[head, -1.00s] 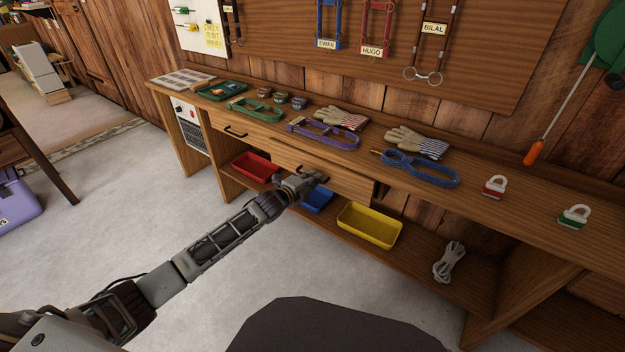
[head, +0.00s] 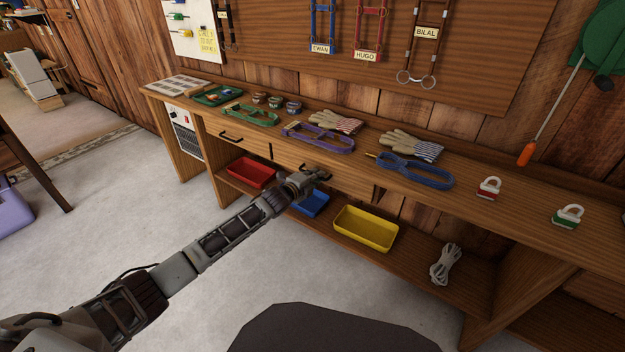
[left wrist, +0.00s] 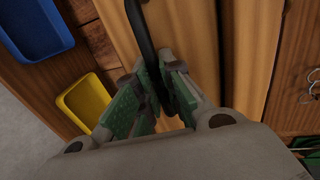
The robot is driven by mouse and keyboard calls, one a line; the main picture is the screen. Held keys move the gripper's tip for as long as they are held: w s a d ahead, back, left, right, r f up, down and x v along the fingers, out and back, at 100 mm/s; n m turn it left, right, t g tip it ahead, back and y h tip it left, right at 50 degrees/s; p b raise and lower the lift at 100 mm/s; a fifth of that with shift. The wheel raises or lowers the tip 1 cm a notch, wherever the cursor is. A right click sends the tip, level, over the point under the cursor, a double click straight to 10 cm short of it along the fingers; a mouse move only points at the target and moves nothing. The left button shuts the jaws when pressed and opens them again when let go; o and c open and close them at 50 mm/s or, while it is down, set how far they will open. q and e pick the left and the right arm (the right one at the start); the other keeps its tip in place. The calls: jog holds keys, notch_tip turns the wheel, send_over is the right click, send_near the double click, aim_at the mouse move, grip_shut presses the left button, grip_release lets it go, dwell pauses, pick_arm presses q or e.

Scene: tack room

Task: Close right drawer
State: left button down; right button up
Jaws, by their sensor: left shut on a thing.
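The right drawer (head: 346,184) is in the front of the wooden workbench, below its top. Its front looks close to flush with the bench in the head view; any small gap is hard to judge. My left gripper (head: 316,175) is at the drawer's front, and its arm hides part of it. In the left wrist view, the green-padded fingers of my left gripper (left wrist: 166,88) are shut on the black drawer handle (left wrist: 138,22). The handle's lower part is hidden between the fingers. My right gripper is not in view.
The left drawer (head: 232,139) is beside it. Red (head: 250,172), blue (head: 312,205) and yellow (head: 366,229) trays and a white rope bundle (head: 446,264) are on the lower shelf. Gloves, halters and padlocks lie on the benchtop (head: 340,160). Open floor lies in front.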

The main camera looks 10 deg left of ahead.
pick_arm(q)
jog(key=shift+r, duration=0.1)
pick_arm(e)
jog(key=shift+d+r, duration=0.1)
pick_arm(q)
jog(key=c, duration=1.6)
grip_release()
jog(key=shift+w+d, duration=0.1)
jog(key=shift+w, duration=0.1)
jog(key=shift+o, duration=0.4)
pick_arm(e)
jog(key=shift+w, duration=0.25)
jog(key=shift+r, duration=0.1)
pick_arm(q)
jog(key=shift+s, duration=0.1)
jog(key=v, duration=1.1)
jog(key=shift+s, duration=0.4)
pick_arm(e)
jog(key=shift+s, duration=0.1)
